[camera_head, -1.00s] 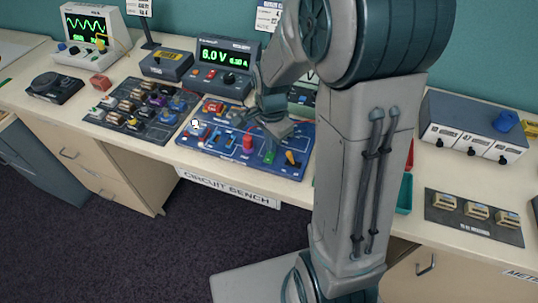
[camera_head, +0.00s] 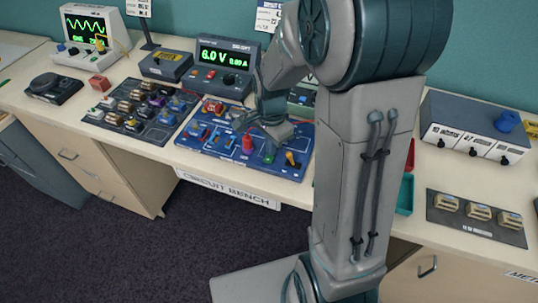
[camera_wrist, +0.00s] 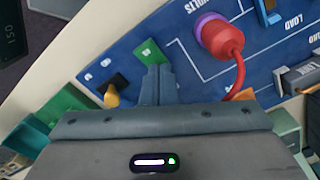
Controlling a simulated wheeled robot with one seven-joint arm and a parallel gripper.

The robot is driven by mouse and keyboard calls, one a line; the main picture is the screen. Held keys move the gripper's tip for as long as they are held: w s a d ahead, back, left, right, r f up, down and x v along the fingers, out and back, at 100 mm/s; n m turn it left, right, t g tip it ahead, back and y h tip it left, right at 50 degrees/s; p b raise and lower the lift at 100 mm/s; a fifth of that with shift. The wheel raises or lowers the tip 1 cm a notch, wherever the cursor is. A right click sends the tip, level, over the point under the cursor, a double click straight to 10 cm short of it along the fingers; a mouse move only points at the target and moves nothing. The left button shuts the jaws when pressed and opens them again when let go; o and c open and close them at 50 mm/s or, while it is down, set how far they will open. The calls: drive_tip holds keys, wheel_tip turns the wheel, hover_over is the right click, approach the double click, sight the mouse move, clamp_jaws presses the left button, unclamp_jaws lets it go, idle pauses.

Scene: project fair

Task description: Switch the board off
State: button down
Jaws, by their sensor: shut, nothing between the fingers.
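The blue circuit board (camera_head: 225,152) lies on the bench, with white lines and several mounted parts. A small black part with a yellow-orange lever (camera_head: 290,158) sits near its front right corner; the lever also shows in the wrist view (camera_wrist: 112,96). My gripper (camera_wrist: 157,72) is shut and empty. Its tips are over the board, beside the green block (camera_wrist: 150,52) and just right of the lever in the wrist view; I cannot tell whether they touch. In the head view my wrist hides part of the board's back right. No bright lamp shows on the board.
A red knob on a purple base (camera_wrist: 218,36) with a red lead stands near the fingers. Behind the board is a power supply (camera_head: 224,68) reading 6.0 V. A board of dark parts (camera_head: 148,118) lies left. My arm blocks the bench to the right.

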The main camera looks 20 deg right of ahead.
drive_tip(key=shift+r+p, duration=2.4)
drive_tip(key=shift+r, duration=1)
drive_tip(key=s+r+n+t, duration=0.3)
drive_tip(key=s+r+n, duration=0.8)
drive_tip(key=s+n, duration=0.2)
drive_tip(key=shift+s+r, duration=0.25)
drive_tip(key=shift+s, duration=0.45)
